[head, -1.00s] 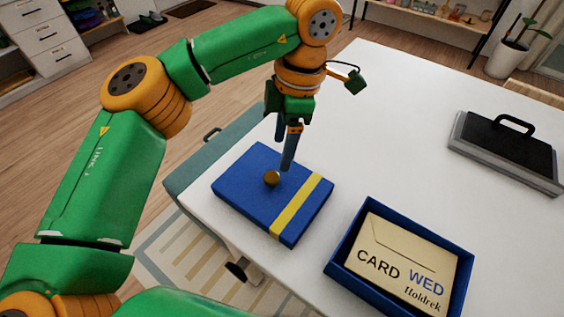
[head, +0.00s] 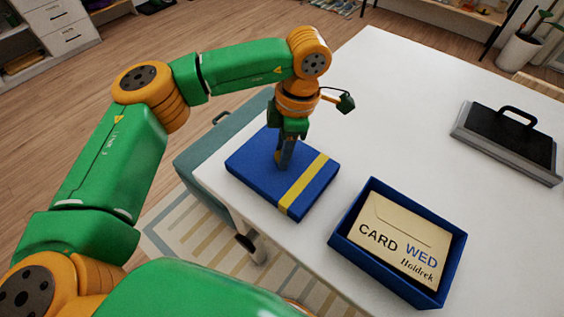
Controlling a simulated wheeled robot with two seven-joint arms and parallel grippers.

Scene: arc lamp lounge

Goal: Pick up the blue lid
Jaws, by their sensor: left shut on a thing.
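The blue lid (head: 256,176) has a yellow stripe (head: 303,187) and lies flat at the left edge of the white table. My left gripper (head: 282,163) points down over the middle of the lid, with its fingers shut on the lid's small brass knob. The fingers now hide the knob. I see no clear gap between the lid and the table. My right gripper is not in view.
An open blue box (head: 378,277) holding a cream card (head: 400,238) stands to the right of the lid. A black and grey case with a handle (head: 507,143) is at the far right. The white table (head: 390,120) is clear between them.

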